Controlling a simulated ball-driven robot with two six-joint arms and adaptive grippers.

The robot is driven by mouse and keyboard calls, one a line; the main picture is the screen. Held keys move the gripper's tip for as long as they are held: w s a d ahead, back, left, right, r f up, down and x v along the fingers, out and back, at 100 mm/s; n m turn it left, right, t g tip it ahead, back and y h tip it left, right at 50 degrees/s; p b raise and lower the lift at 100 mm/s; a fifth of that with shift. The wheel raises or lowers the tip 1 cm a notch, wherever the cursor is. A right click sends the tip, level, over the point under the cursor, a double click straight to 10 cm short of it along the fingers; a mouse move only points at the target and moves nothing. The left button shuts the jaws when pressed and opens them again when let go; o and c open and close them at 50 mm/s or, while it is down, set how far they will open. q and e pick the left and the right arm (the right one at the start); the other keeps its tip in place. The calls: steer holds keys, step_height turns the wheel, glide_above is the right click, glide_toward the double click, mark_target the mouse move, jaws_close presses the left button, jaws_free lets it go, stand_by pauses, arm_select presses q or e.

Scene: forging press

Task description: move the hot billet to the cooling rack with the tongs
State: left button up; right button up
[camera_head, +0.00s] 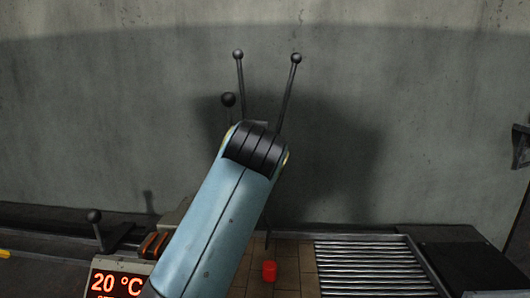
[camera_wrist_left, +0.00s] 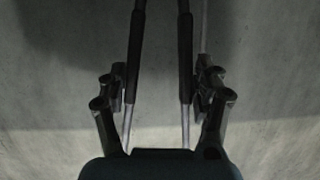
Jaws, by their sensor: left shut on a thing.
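The tongs (camera_wrist_left: 187,60) show in the left wrist view as two dark grips on thin steel rods, between the fingers of my left gripper (camera_wrist_left: 160,78), which is shut on them. In the head view two ball-ended rods (camera_head: 240,85) rise behind my left arm, which hides the gripper and most of the tongs. The slatted cooling rack (camera_head: 365,268) is at the lower right. My right gripper is not visible.
A display (camera_head: 117,285) reading 20 °C stands at the lower left, beside copper-coloured bars (camera_head: 155,245) and a ball-topped lever (camera_head: 95,225). A dark flat surface (camera_head: 465,262) lies right of the rack. A bare concrete wall closes the back.

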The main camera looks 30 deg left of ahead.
arm_select(q)
steer(key=shift+s+d+f+h, duration=0.2)
steer(key=shift+d+f, duration=0.1)
steer(key=shift+d, duration=0.4)
steer(key=shift+s+d+f+h, duration=0.1)
steer(key=shift+d+f+h, duration=0.15)
steer(key=shift+d, duration=0.45)
steer(key=shift+w+a+r+n+g+p, duration=0.15)
steer(key=shift+a+n+g+p, duration=0.3)
steer(key=shift+a+p, duration=0.55)
steer(key=shift+w+a, duration=0.1)
steer(key=shift+a, duration=0.05)
steer(key=shift+a+f, duration=0.15)
steer(key=shift+f, duration=0.3)
steer(key=shift+f+b, duration=1)
steer(key=shift+f, duration=0.5)
